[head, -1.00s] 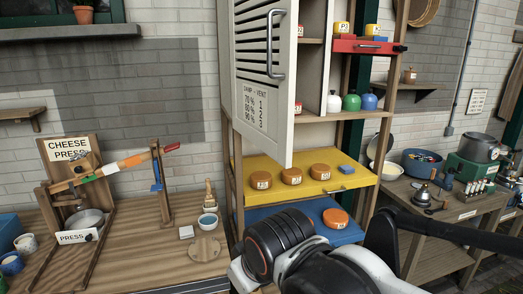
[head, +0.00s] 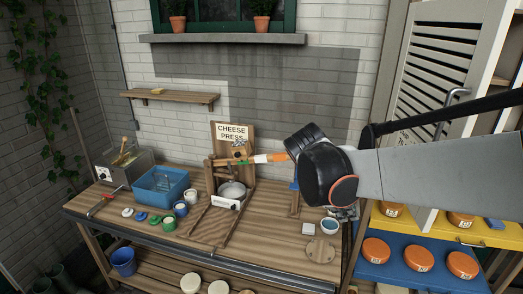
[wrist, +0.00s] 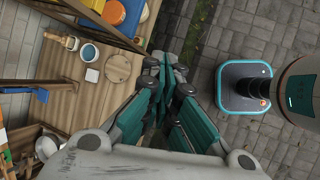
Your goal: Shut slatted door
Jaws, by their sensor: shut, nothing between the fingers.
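The slatted door (head: 437,73) is a pale louvred panel with a dark bar handle (head: 455,96), at the upper right of the head view. It stands ajar at the front of the shelf unit, and my arm covers its lower part. The door cannot be made out in the wrist view. My gripper (wrist: 165,72) shows in the wrist view with its teal fingers together and nothing between them. It is beside the bench's edge, over the paving, apart from the door.
A wooden bench (head: 255,255) holds the cheese press (head: 232,150), a blue bin (head: 162,184) and small pots. Yellow (head: 428,226) and blue (head: 400,272) shelf boards carry orange cheeses at the lower right. Open paving (wrist: 215,40) lies beside the bench.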

